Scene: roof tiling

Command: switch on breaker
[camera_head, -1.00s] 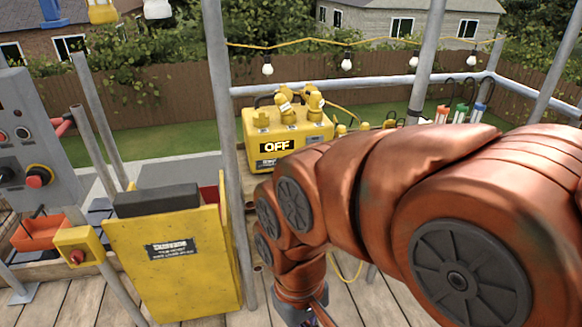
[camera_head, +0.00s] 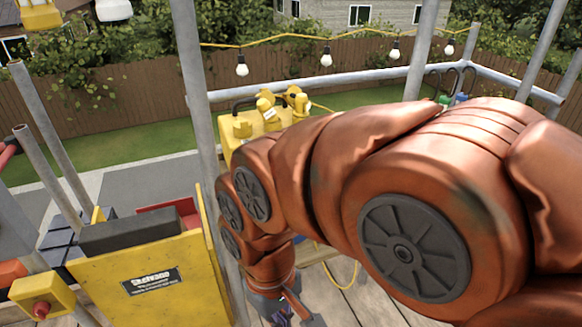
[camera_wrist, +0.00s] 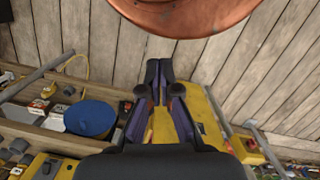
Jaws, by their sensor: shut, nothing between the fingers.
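The yellow power box (camera_head: 226,145), with yellow plugs on top, stands behind my arm in the head view. My arm covers most of its front, and its OFF sign is hidden now. I cannot make out a breaker switch in either view. My gripper (camera_wrist: 160,70) is shut and empty in the wrist view, pointing down toward the plank floor. In the head view, its end shows only partly at the bottom edge, below and in front of the box.
A yellow hoist panel (camera_head: 150,285) and a yellow box with a red button (camera_head: 42,309) stand at the left. A grey post (camera_head: 195,100) rises beside the power box. A blue round object (camera_wrist: 90,118) lies on a wooden bench in the wrist view.

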